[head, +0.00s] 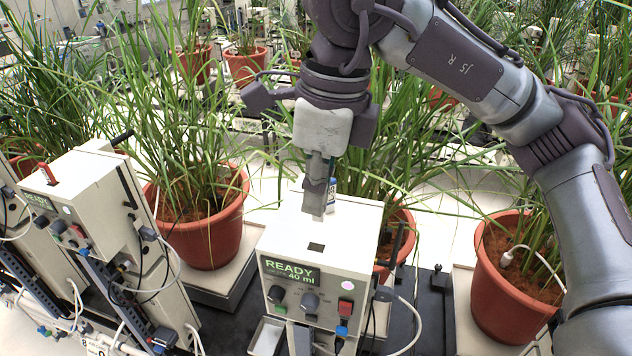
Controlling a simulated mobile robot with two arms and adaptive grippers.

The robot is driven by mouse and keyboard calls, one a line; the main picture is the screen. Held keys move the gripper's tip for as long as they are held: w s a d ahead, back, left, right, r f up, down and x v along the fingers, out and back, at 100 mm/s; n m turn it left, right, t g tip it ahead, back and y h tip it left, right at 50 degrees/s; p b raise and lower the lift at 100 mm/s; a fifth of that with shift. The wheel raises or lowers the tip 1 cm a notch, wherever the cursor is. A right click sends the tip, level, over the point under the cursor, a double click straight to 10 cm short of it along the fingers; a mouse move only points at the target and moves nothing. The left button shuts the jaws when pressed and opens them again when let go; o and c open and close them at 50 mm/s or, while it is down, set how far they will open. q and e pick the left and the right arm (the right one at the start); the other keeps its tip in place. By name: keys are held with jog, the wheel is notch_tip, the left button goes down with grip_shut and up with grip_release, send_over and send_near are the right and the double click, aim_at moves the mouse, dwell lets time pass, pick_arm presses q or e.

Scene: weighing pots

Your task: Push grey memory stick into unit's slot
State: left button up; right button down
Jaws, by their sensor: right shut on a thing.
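My right gripper (317,172) comes down from the top right and is shut on the grey memory stick (315,203). The stick points downward over the top of the white unit (350,228). The slot (316,246) is a small dark opening in the unit's top, toward the front. The stick's lower end shows a little above the slot in the picture, apart from it. The unit's display reads READY 40 ml. My left gripper is not in view.
A second unit (88,195) with a red piece (50,175) on top stands at the left. Potted plants stand left (205,235) and right (505,290) of the middle unit, their leaves around my arm. A small blue-and-white object (331,196) shows beside the stick.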

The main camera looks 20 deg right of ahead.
aim_at(314, 218)
notch_tip(314, 218, down, 3)
jog(key=shift+w+f+b, duration=0.15)
jog(key=shift+b, duration=0.65)
jog(key=shift+f, duration=0.3)
jog(key=shift+f+b, duration=0.35)
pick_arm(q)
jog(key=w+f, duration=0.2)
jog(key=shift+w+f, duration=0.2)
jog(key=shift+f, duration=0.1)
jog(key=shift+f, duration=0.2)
pick_arm(e)
jog(key=shift+a, duration=0.1)
pick_arm(q)
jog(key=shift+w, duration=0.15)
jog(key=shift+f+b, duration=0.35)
jog(key=shift+b, duration=0.25)
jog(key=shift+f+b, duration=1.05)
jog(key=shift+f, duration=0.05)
pick_arm(e)
jog(key=shift+f, duration=1.2)
